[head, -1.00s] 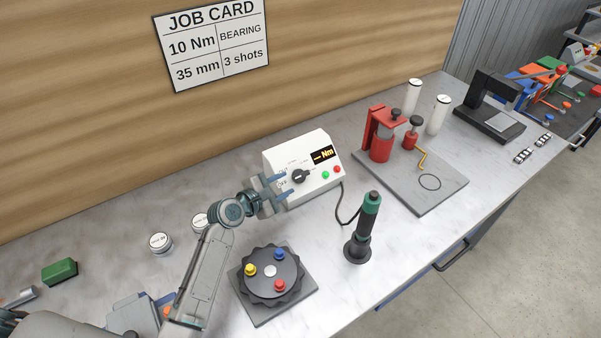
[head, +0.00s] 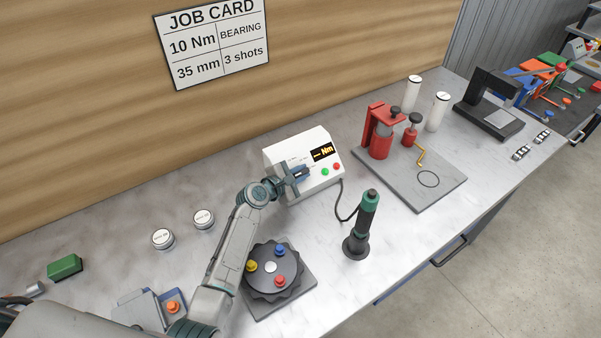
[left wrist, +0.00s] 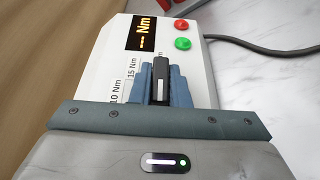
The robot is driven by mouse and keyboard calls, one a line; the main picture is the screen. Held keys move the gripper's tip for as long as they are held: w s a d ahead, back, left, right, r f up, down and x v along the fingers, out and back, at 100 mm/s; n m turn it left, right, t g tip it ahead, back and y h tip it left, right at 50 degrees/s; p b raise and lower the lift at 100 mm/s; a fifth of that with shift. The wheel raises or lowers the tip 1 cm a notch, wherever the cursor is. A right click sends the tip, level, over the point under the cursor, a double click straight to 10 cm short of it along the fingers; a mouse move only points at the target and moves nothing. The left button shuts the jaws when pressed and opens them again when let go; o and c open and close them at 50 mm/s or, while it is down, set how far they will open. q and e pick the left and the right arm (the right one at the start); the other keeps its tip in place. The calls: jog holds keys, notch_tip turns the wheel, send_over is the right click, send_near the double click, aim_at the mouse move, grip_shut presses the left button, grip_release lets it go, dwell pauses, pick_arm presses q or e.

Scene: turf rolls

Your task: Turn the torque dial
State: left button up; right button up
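The torque dial is a black knob with a white line, on the front of a white control box (head: 277,159). The box has a display reading "--- Nm" in orange. My left gripper (head: 303,174) is at the box front and mostly covers the dial in the head view. In the left wrist view the torque dial (left wrist: 161,82) stands between the two blue fingers of my left gripper (left wrist: 161,86), which sit close against both sides. Scale marks "10 Nm" and "15 Nm" show beside it. My right gripper is not in view.
A green button (head: 325,171) and a red button (head: 336,166) sit right of the dial. A dark screwdriver tool (head: 364,220) stands in front, cabled to the box. A round black turntable (head: 262,285) lies near my left arm. A red press (head: 379,130) stands right.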

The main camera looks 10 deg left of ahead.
pick_arm(q)
grip_shut()
jog(key=m+g+h, duration=0.1)
jog(key=m+g, duration=0.2)
jog(key=g, duration=0.1)
jog(key=shift+w+r+m, duration=0.1)
jog(key=shift+m, duration=0.3)
jog(key=m+g, duration=0.1)
jog(key=g, duration=0.2)
jog(key=m+g, duration=0.2)
jog(key=shift+m+g, duration=0.3)
jog(key=shift+g, duration=0.1)
jog(key=m+g+y, duration=0.2)
jog(key=g, duration=0.2)
jog(key=shift+m, duration=0.4)
jog(key=shift+m+g+y+b, duration=0.5)
jog(key=shift+m+g+y, duration=0.5)
jog(key=shift+g+y, duration=0.15)
